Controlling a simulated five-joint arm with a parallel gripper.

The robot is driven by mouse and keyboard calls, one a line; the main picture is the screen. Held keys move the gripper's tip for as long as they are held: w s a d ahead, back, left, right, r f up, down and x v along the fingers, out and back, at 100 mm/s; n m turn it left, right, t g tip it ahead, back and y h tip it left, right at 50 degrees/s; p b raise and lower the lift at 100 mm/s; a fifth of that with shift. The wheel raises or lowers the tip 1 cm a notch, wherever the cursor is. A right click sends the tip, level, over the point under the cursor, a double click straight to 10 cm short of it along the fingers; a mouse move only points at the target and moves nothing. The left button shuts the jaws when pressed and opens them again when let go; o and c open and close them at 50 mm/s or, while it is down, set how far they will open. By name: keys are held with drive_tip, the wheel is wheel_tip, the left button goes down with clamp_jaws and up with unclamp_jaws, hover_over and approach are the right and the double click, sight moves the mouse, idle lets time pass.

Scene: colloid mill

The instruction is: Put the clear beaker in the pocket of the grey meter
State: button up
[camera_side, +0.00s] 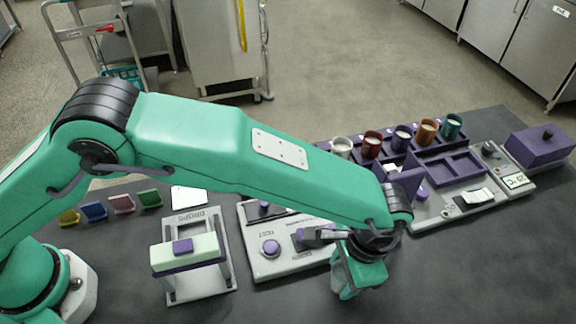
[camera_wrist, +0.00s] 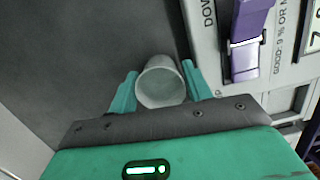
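My gripper (camera_wrist: 160,82) points down over the dark bench top. In the wrist view the clear beaker (camera_wrist: 160,88) stands between its two green fingers, mouth toward the camera, with a finger against each side. In the side view my gripper (camera_side: 350,282) is low at the right end of a grey meter (camera_side: 268,268), and the beaker is mostly hidden by the fingers. The meter has a round purple button and a purple lever. The wrist view shows the meter's printed edge (camera_wrist: 207,50) right of the beaker. My arm hides part of the meter; its pocket is not clear.
A grey stand with a purple and pale block (camera_side: 187,250) is left of the meter. A purple rack of several cups (camera_side: 402,140) is behind. A grey unit with a 25 °C display (camera_side: 515,181) and a purple box (camera_side: 540,147) stand at right. The front right bench is clear.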

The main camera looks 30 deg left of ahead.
drive_tip(key=shift+r, duration=0.15)
wheel_tip(320, 180, up, 12)
drive_tip(key=w+d, duration=0.1)
drive_tip(key=shift+d, duration=0.35)
idle(0.5)
drive_tip(key=shift+w, duration=0.1)
idle(0.4)
